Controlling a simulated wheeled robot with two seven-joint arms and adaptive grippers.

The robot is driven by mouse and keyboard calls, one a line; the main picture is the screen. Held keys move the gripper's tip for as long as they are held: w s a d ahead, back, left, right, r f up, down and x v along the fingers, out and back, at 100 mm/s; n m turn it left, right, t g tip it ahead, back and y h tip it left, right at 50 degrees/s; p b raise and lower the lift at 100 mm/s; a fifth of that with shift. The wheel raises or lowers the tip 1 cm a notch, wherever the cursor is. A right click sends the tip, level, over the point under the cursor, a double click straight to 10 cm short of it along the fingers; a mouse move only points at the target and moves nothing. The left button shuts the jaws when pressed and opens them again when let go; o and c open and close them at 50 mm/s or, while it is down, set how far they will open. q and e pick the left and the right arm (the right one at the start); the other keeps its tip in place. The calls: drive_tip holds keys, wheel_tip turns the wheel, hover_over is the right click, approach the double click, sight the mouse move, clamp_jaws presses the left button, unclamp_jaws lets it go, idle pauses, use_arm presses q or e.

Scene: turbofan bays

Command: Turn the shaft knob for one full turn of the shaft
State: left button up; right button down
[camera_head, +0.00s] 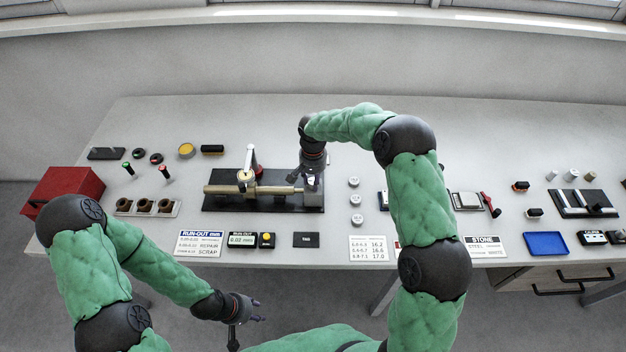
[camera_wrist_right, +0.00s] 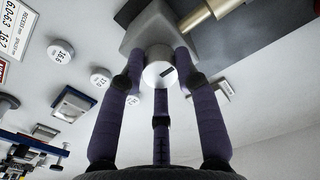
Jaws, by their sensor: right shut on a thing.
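The brass-coloured shaft (camera_head: 270,190) lies across a black base plate (camera_head: 233,204) on the bench, with a dial gauge (camera_head: 246,176) on a stand over it. My right gripper (camera_head: 313,178) is at the right end of the shaft, reaching down from above. The grey end block (camera_wrist_right: 150,28) stands behind the knob. My left gripper (camera_head: 250,308) is away from the bench, low in front of it, with its fingers apart and empty.
A red box (camera_head: 70,188) stands at the far left. Run-out card (camera_head: 199,243), digital readout (camera_head: 242,240) and tag plate (camera_head: 306,240) lie in front of the fixture. Several round weights-like discs (camera_head: 354,199) lie to its right. A blue tray (camera_head: 546,243) is further right.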

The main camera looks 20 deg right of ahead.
drive_tip(key=c, duration=0.9)
unclamp_jaws()
drive_tip(key=shift+r, duration=0.15)
wheel_tip(320, 180, up, 12)
